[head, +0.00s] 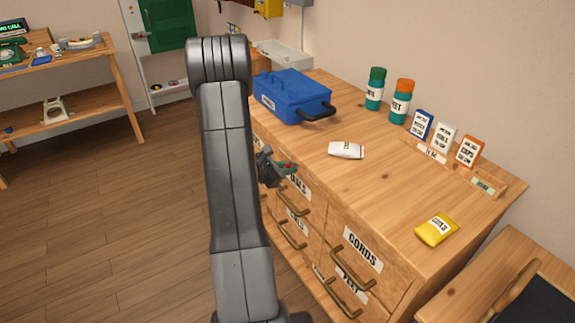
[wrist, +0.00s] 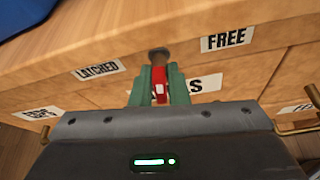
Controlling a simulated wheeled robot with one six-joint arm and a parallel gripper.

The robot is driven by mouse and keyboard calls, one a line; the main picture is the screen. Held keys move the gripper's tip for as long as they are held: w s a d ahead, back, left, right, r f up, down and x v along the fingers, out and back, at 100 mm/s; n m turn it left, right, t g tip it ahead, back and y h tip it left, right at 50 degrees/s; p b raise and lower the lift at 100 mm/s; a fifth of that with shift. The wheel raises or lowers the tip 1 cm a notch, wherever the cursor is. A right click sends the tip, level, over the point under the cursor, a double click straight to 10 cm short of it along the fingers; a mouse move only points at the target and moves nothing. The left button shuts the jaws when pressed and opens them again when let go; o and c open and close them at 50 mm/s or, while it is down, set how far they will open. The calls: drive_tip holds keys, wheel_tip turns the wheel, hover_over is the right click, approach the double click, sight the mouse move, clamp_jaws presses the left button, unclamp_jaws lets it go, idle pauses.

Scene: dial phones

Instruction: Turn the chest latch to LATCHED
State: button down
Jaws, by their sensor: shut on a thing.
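The chest latch (wrist: 159,76) is a red lever on a round dark pivot on the wooden chest's (head: 400,180) front edge. In the wrist view it points down from the pivot, between the LATCHED label (wrist: 97,70) on the left and the FREE label (wrist: 226,39) on the right. My gripper (wrist: 158,92) has its green fingers shut on the red lever, one on each side. In the head view my gripper (head: 286,167) is at the chest's front edge, partly behind my arm, and the latch is too small to make out there.
A blue toolbox (head: 291,96) stands on the chest top near the back left. A white packet (head: 346,150) and a yellow packet (head: 437,229) lie on the top. Drawer handles (head: 352,262) stick out below the front edge. The floor at left is clear.

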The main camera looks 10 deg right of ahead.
drive_tip(key=n+g+p, duration=0.2)
drive_tip(key=n+p, duration=0.1)
drive_tip(key=shift+w+r+n+g+h+p, duration=0.1)
drive_tip(key=shift+r+n+g+h+p, duration=0.05)
drive_tip(key=shift+n+g+h+p, duration=0.25)
drive_tip(key=n+g+p, duration=0.1)
drive_tip(key=n, duration=0.1)
drive_tip(key=n+g+h+p, duration=0.1)
drive_tip(key=p, duration=0.1)
drive_tip(key=shift+w+a+f+n+h, duration=0.1)
drive_tip(key=shift+f+n+h, duration=0.1)
drive_tip(key=shift+n+h, duration=0.15)
drive_tip(key=shift+n, duration=0.25)
drive_tip(key=c, duration=1.5)
unclamp_jaws()
drive_tip(key=v, duration=1.3)
drive_tip(key=shift+a+r+b, duration=0.1)
drive_tip(key=shift+a+b, duration=0.2)
drive_tip(key=shift+a, duration=0.1)
